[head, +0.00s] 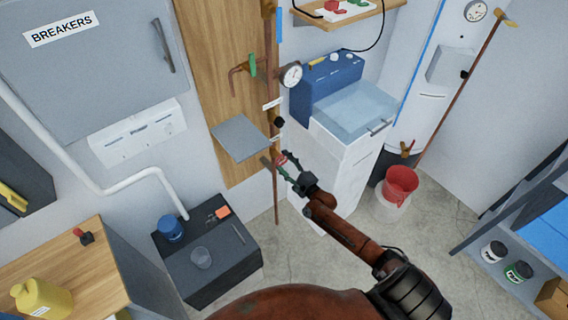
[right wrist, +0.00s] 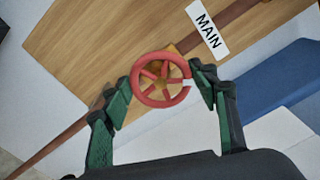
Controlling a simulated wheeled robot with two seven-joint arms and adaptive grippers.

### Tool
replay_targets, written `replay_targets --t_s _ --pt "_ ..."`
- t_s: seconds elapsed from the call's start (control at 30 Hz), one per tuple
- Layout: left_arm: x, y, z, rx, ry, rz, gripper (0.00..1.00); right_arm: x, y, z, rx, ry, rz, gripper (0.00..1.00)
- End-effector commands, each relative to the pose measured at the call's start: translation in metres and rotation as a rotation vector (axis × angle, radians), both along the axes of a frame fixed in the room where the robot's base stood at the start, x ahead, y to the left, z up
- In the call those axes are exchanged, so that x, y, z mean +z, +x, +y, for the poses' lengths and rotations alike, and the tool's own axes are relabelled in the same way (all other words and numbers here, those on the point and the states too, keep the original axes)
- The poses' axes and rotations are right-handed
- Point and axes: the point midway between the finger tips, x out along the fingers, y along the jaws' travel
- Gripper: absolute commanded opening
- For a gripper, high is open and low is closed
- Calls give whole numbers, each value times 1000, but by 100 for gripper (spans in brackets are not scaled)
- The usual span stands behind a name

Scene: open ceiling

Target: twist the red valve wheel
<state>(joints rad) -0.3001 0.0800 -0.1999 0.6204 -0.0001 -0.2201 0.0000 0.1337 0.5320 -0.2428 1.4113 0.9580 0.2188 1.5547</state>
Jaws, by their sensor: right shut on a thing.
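The red valve wheel (right wrist: 160,80) is a spoked ring on a brass body in front of the wooden board, seen nearly face-on in the right wrist view. My right gripper (right wrist: 162,84) has its two green fingers on opposite sides of the rim, shut on the wheel. In the head view the wheel (head: 281,160) is small and partly hidden by my right gripper (head: 285,165), which reaches it low on the copper pipe. My left gripper is not in view.
A white label reading MAIN (right wrist: 207,28) sits beside the wheel. A grey shelf (head: 241,138) juts out left of the pipe. A white washer (head: 340,150) stands to the right, with a red bucket (head: 401,184) beyond it. A dark cabinet (head: 210,265) stands at lower left.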

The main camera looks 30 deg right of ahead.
Motion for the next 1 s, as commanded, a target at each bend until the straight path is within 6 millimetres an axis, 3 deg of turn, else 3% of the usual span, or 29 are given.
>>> replay_targets --t_s 0.5,1.0 --pt "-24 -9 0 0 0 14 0 -3 -1 -1 -1 489 42 30" --pt "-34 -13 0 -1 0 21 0 0 -1 -2 0 877 71 30"
